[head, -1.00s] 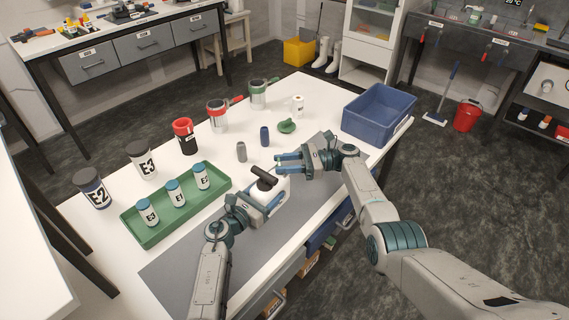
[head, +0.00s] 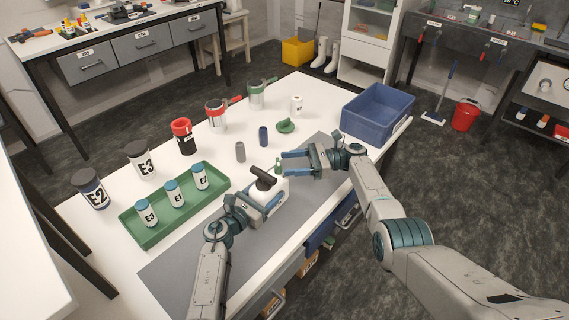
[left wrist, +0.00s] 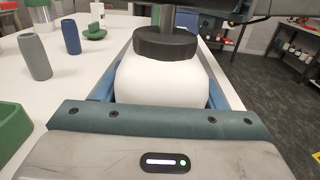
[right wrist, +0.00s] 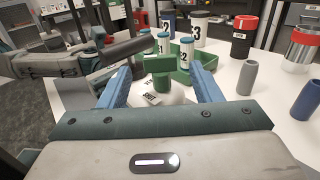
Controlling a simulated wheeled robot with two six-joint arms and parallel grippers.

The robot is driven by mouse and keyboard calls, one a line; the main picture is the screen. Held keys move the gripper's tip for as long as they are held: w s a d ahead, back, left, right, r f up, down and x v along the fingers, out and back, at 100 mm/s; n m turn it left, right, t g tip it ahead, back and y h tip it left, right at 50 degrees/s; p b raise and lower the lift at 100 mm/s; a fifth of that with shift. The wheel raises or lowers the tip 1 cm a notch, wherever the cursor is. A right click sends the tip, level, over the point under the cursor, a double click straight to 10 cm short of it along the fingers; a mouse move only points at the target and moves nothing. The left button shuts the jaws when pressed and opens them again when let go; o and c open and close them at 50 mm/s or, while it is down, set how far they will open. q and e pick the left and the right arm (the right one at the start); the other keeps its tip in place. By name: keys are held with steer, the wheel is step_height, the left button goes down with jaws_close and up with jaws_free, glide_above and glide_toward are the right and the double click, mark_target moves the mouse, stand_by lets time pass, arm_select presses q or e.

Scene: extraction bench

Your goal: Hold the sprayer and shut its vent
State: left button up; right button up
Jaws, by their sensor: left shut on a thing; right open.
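The sprayer is a white bottle (head: 272,189) with a black cap and a black handle (head: 263,175), standing on the grey mat. My left gripper (head: 266,196) is shut around its white body, which fills the space between the fingers in the left wrist view (left wrist: 160,82). A green T-shaped vent knob (right wrist: 160,66) rises from the sprayer in the right wrist view, with a small label reading SHUT (right wrist: 152,98) beside it. My right gripper (head: 281,162) is open, its fingers pointing at the knob. Whether the fingers straddle the knob, I cannot tell.
A green tray (head: 150,238) with several small labelled bottles stands left of the sprayer. A grey cylinder (head: 240,152), a blue cylinder (head: 263,136) and a green item (head: 285,126) stand behind. A blue bin (head: 378,112) is at the right end.

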steer(key=d, duration=0.9)
steer(key=shift+w+d, duration=0.25)
steer(key=shift+w, duration=0.05)
